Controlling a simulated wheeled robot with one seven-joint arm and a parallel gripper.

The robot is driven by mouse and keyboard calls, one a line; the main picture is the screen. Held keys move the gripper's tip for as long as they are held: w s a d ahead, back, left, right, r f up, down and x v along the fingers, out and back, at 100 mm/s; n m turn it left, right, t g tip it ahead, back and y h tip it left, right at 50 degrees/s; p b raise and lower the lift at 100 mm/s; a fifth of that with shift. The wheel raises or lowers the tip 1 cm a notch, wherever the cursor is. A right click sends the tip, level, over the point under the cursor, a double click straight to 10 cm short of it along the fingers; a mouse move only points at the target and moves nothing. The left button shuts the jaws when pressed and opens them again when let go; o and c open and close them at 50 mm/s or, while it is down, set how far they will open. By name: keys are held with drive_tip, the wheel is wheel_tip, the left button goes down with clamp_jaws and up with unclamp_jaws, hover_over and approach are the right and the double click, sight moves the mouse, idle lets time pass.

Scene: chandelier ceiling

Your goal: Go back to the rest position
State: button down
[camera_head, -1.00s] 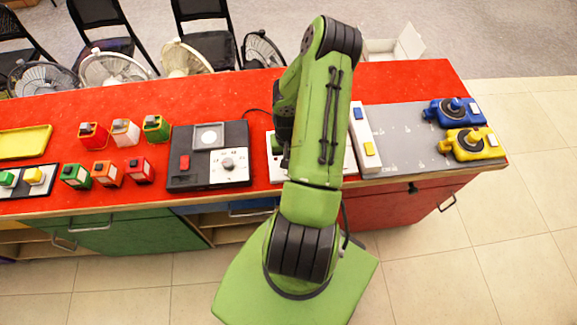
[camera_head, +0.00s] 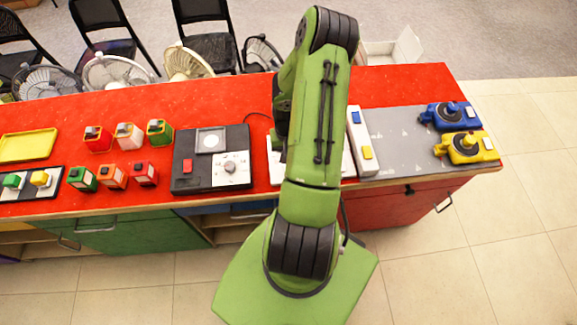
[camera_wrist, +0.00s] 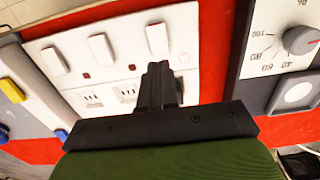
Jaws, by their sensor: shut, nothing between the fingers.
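My gripper (camera_wrist: 160,88) shows in the wrist view with its dark fingers closed together and nothing between them. It is over a white panel (camera_wrist: 75,55) with several white rocker switches and socket-like slots. I cannot tell whether the fingertips touch the panel. In the head view my green arm hides the gripper and covers most of this white panel (camera_head: 349,165).
A red counter (camera_head: 300,85) holds a black dial box (camera_head: 200,185), several small coloured boxes, a yellow tray (camera_head: 27,145), and a grey board (camera_head: 400,140) with blue (camera_head: 446,115) and yellow (camera_head: 466,148) devices. Fans and chairs stand behind. Tiled floor at right is clear.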

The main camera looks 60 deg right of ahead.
drive_tip(key=shift+r+p, duration=0.35)
drive_tip(key=shift+r, duration=0.55)
drive_tip(key=w+a+r+n+t+h+b, duration=0.1)
drive_tip(key=w+a+r+n+b, duration=0.15)
drive_tip(key=a+r, duration=0.65)
drive_tip(key=w+a+r+n+t+h+b, duration=0.1)
drive_tip(key=w+a+r+n, duration=0.3)
drive_tip(key=r, duration=0.9)
drive_tip(key=s+a+r+n+t+y+b, duration=0.1)
drive_tip(key=s+a+r, duration=0.2)
drive_tip(key=s+a, duration=0.3)
drive_tip(key=s+a+r+n+t+y+b, duration=0.1)
drive_tip(key=s+a+r+n+t, duration=0.1)
drive_tip(key=s+a, duration=0.3)
drive_tip(key=a+r, duration=0.1)
drive_tip(key=a, duration=0.1)
drive_tip(key=shift+s+a+r+t, duration=0.3)
drive_tip(key=shift+s+a+r, duration=0.05)
drive_tip(key=shift+a+r, duration=0.05)
